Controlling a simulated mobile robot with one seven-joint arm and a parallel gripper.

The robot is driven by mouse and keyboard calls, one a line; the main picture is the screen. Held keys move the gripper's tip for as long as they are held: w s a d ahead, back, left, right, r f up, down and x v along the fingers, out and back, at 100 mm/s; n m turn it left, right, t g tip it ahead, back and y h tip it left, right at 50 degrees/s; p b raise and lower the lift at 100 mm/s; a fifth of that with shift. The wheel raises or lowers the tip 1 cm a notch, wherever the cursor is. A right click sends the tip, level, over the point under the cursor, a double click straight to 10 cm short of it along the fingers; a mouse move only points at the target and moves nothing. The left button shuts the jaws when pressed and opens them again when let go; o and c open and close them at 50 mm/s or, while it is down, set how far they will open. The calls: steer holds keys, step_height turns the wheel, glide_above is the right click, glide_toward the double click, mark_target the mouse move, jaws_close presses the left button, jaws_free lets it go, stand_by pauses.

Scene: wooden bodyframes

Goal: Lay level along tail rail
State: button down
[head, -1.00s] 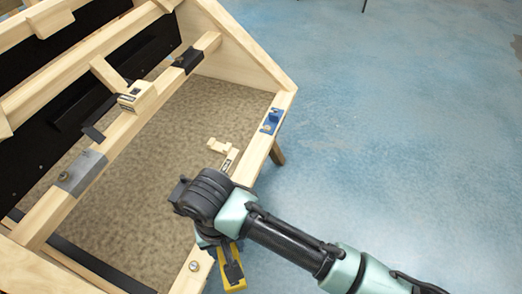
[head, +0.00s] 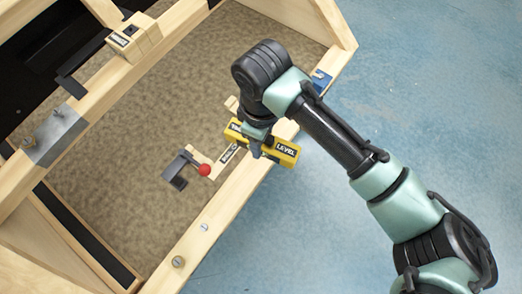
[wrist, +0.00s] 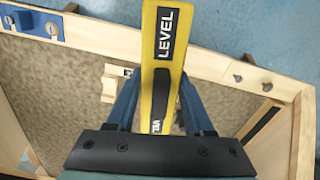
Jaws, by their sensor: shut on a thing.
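The yellow level (head: 287,153), marked LEVEL, is held by my gripper (head: 256,148) at its middle. In the head view it lies crosswise to the pale wooden tail rail (head: 228,198), one end over the floor panel and the other past the outer edge. In the wrist view the level (wrist: 163,75) runs up the picture between the two blue fingers of my gripper (wrist: 160,115), also crossing the rail (wrist: 105,40). It looks to be above the rail; I cannot tell the gap. My arm hides part of the level and rail.
A blue fitting (head: 320,82) sits on the rail's far end. Bolts (head: 178,262) stand near its close end. A wooden tool with a red knob (head: 204,170) lies beside the rail inside the frame. A labelled wooden block (head: 134,38) sits on the opposite rail. Blue floor outside is clear.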

mark_target(261, 159)
steer(key=n, duration=0.1)
steer(key=f+n+b, duration=0.1)
steer(key=n, duration=0.1)
steer(key=f+n+b, duration=0.1)
steer(key=shift+w+n, duration=0.25)
steer(key=shift+n, duration=0.05)
steer(key=n, duration=0.1)
steer(key=f+n+b, duration=0.1)
steer(key=n, duration=0.1)
steer(key=n+b, duration=0.1)
steer(key=shift+w+f+n, duration=0.2)
steer(key=shift+w+n, duration=0.1)
steer(key=shift+w, duration=0.05)
steer(key=f+n+b, duration=0.1)
steer(key=f+n, duration=0.1)
steer(key=f, duration=0.1)
steer(key=f+n+b, duration=0.2)
steer(key=f, duration=0.2)
steer(key=w+f+n+b, duration=0.1)
steer(key=f+n, duration=0.1)
steer(key=f, duration=0.2)
steer(key=shift+a+f+n, duration=0.1)
steer(key=shift+a+n, duration=0.1)
steer(key=shift+n, duration=0.2)
steer(key=shift+f, duration=0.1)
steer(key=shift+f+b, duration=0.15)
steer(key=shift+b, duration=0.2)
steer(key=shift+c, duration=1.4)
jaws_free()
